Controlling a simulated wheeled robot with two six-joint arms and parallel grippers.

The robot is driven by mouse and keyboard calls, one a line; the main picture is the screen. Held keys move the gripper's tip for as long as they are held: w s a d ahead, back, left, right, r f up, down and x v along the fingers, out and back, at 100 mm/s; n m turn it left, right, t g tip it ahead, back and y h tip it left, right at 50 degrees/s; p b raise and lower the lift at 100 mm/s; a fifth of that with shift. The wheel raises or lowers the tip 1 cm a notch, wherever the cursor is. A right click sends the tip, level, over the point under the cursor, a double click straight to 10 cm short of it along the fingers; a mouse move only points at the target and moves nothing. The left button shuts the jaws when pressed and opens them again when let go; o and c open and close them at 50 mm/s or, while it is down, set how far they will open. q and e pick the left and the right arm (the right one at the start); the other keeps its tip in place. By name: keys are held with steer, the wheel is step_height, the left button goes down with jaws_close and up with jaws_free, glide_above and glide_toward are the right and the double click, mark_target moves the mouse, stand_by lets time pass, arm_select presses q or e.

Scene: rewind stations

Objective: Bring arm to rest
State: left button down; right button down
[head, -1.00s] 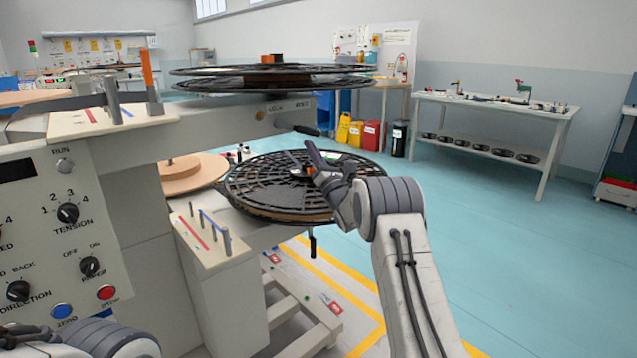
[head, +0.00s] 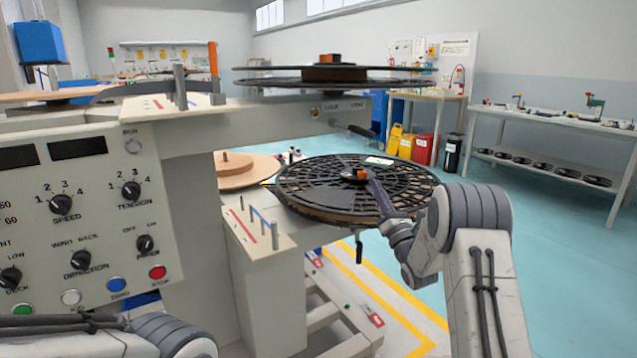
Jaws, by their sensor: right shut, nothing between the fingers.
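My right arm comes in from the lower right in the head view. Its gripper (head: 376,196) is shut and empty, over the right part of the lower black reel (head: 312,192). I cannot tell whether it touches the reel. The orange-topped hub of that reel is just beyond the gripper. Part of my left arm shows at the bottom left, but its gripper is out of view.
The rewind station's control panel (head: 92,215), with knobs and coloured buttons, fills the left. An upper reel (head: 335,77) sits above the lower one. A small guide-post block (head: 262,245) stands left of the lower reel. Blue floor (head: 560,235) is open to the right.

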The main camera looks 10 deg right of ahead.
steer(key=a+f+m+g, duration=0.2)
steer(key=a+m+g, duration=0.6)
steer(key=a, duration=0.7)
steer(key=s+a+f+m+g, duration=0.55)
steer(key=s+a+m, duration=0.25)
steer(key=s+a, duration=0.25)
steer(key=s+a+f+m+g+h, duration=0.1)
steer(key=s+f+m+g, duration=0.15)
steer(key=s, duration=0.95)
steer(key=s+f+m+g, duration=0.2)
steer(key=s+m+g, duration=0.2)
steer(key=s, duration=0.7)
steer(key=s+a+f+m+g+h, duration=0.1)
steer(key=s+f+m+g, duration=0.2)
steer(key=s, duration=0.9)
step_height(320, 180, up, 31)
steer(key=s+d+g+p, duration=0.1)
steer(key=p, duration=2.9)
steer(key=shift+f, duration=0.15)
steer(key=shift+s+m, duration=0.1)
steer(key=shift+m, duration=0.15)
